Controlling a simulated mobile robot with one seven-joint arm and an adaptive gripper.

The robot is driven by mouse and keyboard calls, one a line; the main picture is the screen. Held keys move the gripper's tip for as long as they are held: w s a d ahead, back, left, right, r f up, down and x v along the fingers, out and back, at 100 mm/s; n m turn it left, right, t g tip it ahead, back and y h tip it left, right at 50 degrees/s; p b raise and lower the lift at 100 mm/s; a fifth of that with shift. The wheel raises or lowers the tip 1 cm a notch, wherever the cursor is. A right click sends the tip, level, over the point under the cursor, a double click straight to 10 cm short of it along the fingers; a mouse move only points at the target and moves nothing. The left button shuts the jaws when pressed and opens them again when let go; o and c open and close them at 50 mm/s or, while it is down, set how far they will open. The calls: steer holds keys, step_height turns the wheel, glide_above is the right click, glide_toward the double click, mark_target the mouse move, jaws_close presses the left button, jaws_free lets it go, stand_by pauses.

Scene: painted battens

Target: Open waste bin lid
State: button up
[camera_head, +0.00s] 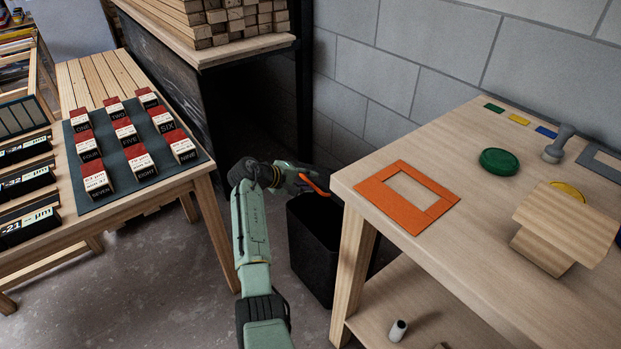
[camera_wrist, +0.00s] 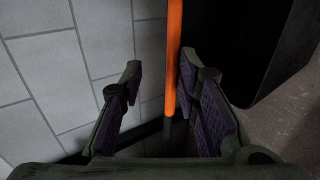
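The black waste bin (camera_head: 312,255) stands on the floor beside the right-hand table, and its top is partly hidden by my arm and gripper. A thin orange piece (camera_head: 315,185) shows at my gripper, above the bin; I cannot tell whether it is the lid's edge or a handle. In the wrist view the orange piece (camera_wrist: 174,60) runs down between my fingers, close to the right one, with a gap to the left one. My gripper (camera_wrist: 160,75) is open around it. In the head view my gripper (camera_head: 306,178) is small and partly hidden.
The right-hand table (camera_head: 465,130) carries an orange frame (camera_head: 437,208) near its corner, a green disc (camera_head: 499,161) and a wooden stand (camera_head: 565,230). A left table holds labelled blocks on a dark mat (camera_head: 110,190). A grey block wall (camera_head: 420,85) rises behind.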

steer(key=d+r+p+v, duration=0.1)
steer(key=p+v, duration=0.3)
steer(key=v, duration=0.5)
steer(key=shift+w+r, duration=0.25)
steer(key=shift+r, duration=0.25)
steer(key=shift+a, duration=0.1)
stand_by(0.6)
